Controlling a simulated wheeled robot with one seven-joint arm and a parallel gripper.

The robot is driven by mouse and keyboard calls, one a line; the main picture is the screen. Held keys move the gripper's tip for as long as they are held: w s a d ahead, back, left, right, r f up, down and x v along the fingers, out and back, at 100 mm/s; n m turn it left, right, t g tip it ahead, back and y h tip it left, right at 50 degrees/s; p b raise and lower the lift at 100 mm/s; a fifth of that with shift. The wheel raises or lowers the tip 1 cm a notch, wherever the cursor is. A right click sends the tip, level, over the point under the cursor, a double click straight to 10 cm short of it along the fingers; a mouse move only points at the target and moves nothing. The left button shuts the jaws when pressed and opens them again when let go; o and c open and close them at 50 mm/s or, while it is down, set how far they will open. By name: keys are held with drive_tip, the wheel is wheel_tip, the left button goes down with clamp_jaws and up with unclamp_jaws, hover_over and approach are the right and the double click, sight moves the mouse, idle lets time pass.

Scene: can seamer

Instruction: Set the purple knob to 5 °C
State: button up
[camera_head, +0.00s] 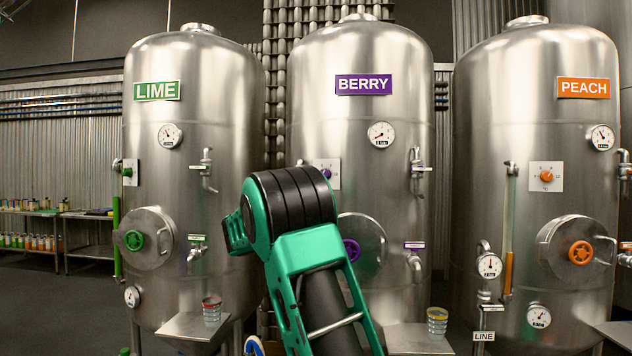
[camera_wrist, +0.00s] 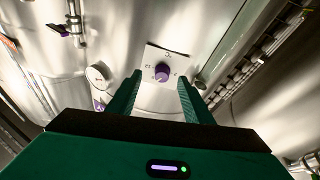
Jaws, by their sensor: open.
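The purple knob (camera_wrist: 162,72) sits on a white dial plate (camera_wrist: 166,58) on the steel tank. In the wrist view it lies ahead of my gripper (camera_wrist: 158,84), between the two green fingers. The fingers are open and apart, with no contact on the knob to be seen. The marks on the plate are too small to read, so I cannot tell the setting. In the head view the knob (camera_head: 326,173) shows on the BERRY tank (camera_head: 360,100), just above my green arm, which hides my gripper there.
The LIME tank (camera_head: 195,90) stands to the left and the PEACH tank (camera_head: 540,100) to the right. A purple hatch wheel (camera_head: 351,250) is below the knob. A gauge (camera_head: 381,135) and a tap (camera_head: 416,165) are on the BERRY tank. A cup (camera_head: 437,320) stands on its shelf (camera_head: 418,342).

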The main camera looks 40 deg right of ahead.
drive_tip(key=w+d+r, duration=0.4)
drive_tip(key=d+r, duration=0.1)
drive_tip(key=d, duration=0.3)
drive_tip(key=shift+w+d+r+h, duration=0.15)
drive_tip(key=shift+w+r+h, duration=0.15)
drive_tip(key=shift+h, duration=0.1)
